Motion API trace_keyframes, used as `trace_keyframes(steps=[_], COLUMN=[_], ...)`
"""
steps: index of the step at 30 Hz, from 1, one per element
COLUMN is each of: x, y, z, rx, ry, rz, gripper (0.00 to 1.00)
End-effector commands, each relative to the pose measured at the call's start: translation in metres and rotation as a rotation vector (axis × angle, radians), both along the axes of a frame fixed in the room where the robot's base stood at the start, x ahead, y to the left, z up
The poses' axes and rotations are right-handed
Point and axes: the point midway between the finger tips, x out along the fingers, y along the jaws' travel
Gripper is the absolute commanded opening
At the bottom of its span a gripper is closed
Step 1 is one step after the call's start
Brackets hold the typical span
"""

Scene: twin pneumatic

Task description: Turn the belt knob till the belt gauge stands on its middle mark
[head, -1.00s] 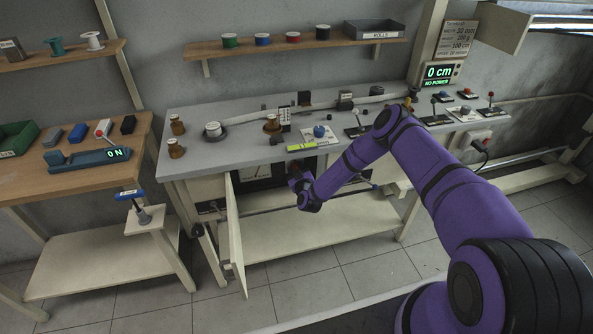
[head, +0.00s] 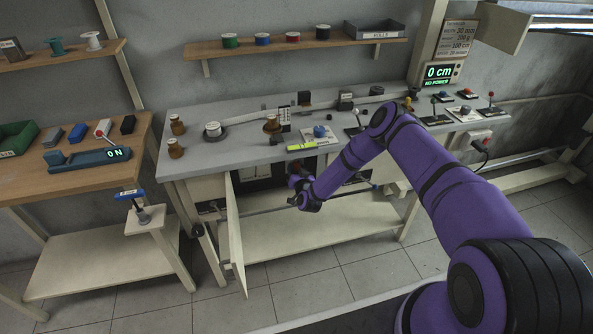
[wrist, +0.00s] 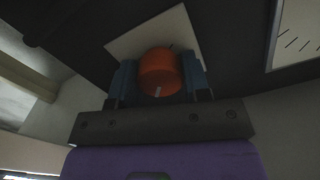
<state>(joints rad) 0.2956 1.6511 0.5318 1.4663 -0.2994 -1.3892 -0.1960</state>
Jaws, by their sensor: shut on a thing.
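The belt knob (wrist: 158,70) is orange-red and round, with a short white mark on its face near the bottom of the wrist view. It sits in front of a pale square plate (wrist: 123,45) on a dark panel. My gripper (wrist: 159,78) is shut on the knob, one blue finger on each side. The gauge (wrist: 296,35) shows only in part at the right edge of the wrist view, with black scale ticks on white; I cannot make out its needle. In the head view my gripper (head: 298,181) is under the bench top, and the knob cannot be made out clearly there.
A cabinet door (head: 234,235) stands open under the bench (head: 230,150), left of my gripper. The bench's lower shelf (head: 300,238) is clear. A display (head: 438,73) above the bench reads 0 cm and NO POWER.

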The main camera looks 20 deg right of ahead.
Motion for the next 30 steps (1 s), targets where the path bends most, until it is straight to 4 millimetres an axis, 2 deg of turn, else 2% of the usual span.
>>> trace_keyframes(steps=[6, 15, 30], x=[0.0003, 0.0002, 0.0002], y=[-0.0002, -0.0004, -0.0006], z=[0.0004, 0.0002, 0.0001], rx=[0.168, 0.318, 0.37], ry=[-0.001, -0.001, -0.001], rz=[0.0, 0.0, 0.0], gripper=[0.2, 0.2, 0.2])
